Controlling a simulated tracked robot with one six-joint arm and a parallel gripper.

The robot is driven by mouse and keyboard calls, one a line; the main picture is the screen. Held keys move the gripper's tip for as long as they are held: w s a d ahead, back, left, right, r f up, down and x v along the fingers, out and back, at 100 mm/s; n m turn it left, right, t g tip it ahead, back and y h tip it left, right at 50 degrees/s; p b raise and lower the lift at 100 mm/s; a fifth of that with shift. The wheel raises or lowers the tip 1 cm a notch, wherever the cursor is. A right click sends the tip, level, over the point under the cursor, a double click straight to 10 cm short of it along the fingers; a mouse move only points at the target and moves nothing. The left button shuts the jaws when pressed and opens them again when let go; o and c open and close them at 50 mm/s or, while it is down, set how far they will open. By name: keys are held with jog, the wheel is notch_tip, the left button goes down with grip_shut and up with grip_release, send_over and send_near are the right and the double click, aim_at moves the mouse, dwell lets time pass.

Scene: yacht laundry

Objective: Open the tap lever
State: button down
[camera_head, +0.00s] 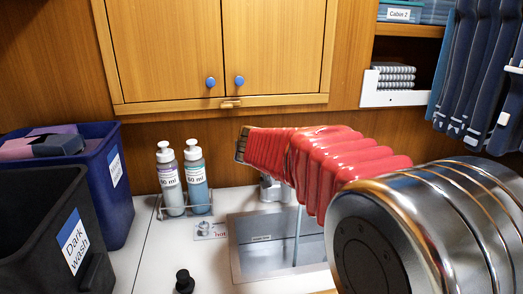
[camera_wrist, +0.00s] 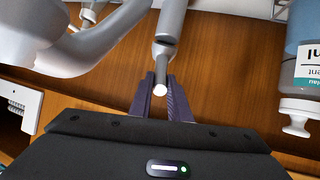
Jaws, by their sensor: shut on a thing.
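The tap (camera_wrist: 75,52) is smooth grey metal and fills the upper left of the wrist view. Its thin lever (camera_wrist: 167,40) comes down from the top, with a rounded pale end between my two dark purple fingers. My gripper (camera_wrist: 160,88) is shut on the lever, one finger on each side. In the head view a small part of the tap (camera_head: 270,190) shows behind the sink; my red-sleeved arm hides the rest and the lever. A thin pale vertical streak shows over the sink (camera_head: 250,240); I cannot tell whether it is water.
Two pump bottles (camera_head: 195,180) stand in a wire rack left of the sink. A small black knob-like object (camera_head: 184,281) is on the counter. A blue bin (camera_head: 115,200) and a black "Dark wash" bin (camera_head: 30,215) stand at left. Closed cupboards (camera_head: 165,45) hang above.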

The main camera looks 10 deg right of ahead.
jog(key=shift+d+f, duration=0.1)
jog(key=shift+d, duration=0.25)
jog(key=c, duration=2.1)
grip_release()
jog(key=o, duration=0.4)
jog(key=shift+a, duration=0.3)
jog(key=shift+o, duration=0.2)
jog(key=shift+s+a, duration=0.1)
jog(key=v, duration=1.3)
jog(key=shift+s, duration=0.25)
jog(key=shift+a, duration=0.1)
